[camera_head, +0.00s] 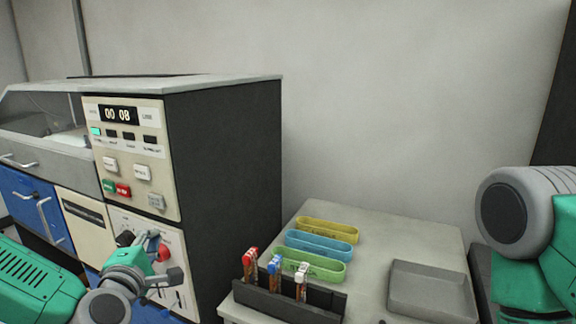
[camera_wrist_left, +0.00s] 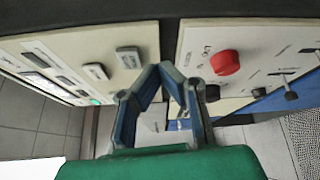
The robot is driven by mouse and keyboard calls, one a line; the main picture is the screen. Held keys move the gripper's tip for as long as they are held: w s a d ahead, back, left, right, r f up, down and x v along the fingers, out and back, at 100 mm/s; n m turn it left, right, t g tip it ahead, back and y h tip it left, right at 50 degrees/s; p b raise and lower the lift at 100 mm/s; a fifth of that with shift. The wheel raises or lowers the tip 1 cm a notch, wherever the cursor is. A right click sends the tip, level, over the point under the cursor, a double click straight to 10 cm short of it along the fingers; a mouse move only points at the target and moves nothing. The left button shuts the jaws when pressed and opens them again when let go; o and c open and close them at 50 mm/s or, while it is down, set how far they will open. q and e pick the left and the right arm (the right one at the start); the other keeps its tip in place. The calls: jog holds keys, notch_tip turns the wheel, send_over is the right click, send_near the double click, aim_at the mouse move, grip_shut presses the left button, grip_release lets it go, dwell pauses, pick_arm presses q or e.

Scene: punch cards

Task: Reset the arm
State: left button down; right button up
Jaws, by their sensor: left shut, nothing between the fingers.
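My left gripper (camera_head: 158,262) is in front of the lower panel of a beige machine (camera_head: 225,170) in the head view. In the left wrist view my left gripper (camera_wrist_left: 163,70) has its blue-grey fingers angled together at the tips, shut with nothing held. A red knob (camera_head: 164,253) on the panel shows just behind the gripper. In the left wrist view the red knob (camera_wrist_left: 226,62) is right of the fingers, apart from them. My right arm shows at the right edge of the head view; its gripper is out of view.
The machine has a display reading 00 08 (camera_head: 119,115) and several buttons. A table (camera_head: 420,234) to the right holds a yellow tray (camera_head: 328,229), a blue tray (camera_head: 321,245), a green tray (camera_head: 314,264), a dark rack (camera_head: 290,303) of capped tubes and a grey tray (camera_head: 430,290).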

pick_arm(q)
jog(key=s+d+f+m+g+h, duration=0.1)
jog(key=s+d+f+m+g, duration=0.3)
jog(key=f, duration=0.3)
jog(key=s+d+f+m+g+h, duration=0.1)
jog(key=s+d+f+m+h, duration=0.1)
jog(key=s+f+m, duration=0.4)
jog(key=s+d+f+m+g+h, duration=0.1)
jog(key=s+d+f+m+g, duration=0.2)
jog(key=f, duration=0.5)
jog(key=s+a+f+m+g, duration=0.2)
jog(key=s+f+m+g, duration=0.1)
jog(key=s, duration=0.4)
jog(key=s+a+f+m+g+y, duration=0.1)
jog(key=s+a+f+m+g, duration=0.1)
jog(key=s, duration=0.6)
jog(key=s+a+f+m+g+y, duration=0.1)
jog(key=s+a+f+m+g, duration=0.2)
jog(key=s, duration=0.5)
notch_tip(320, 180, down, 2)
jog(key=shift+a+f+m+g, duration=0.1)
jog(key=shift+a+m+g, duration=0.25)
jog(key=shift+g, duration=0.15)
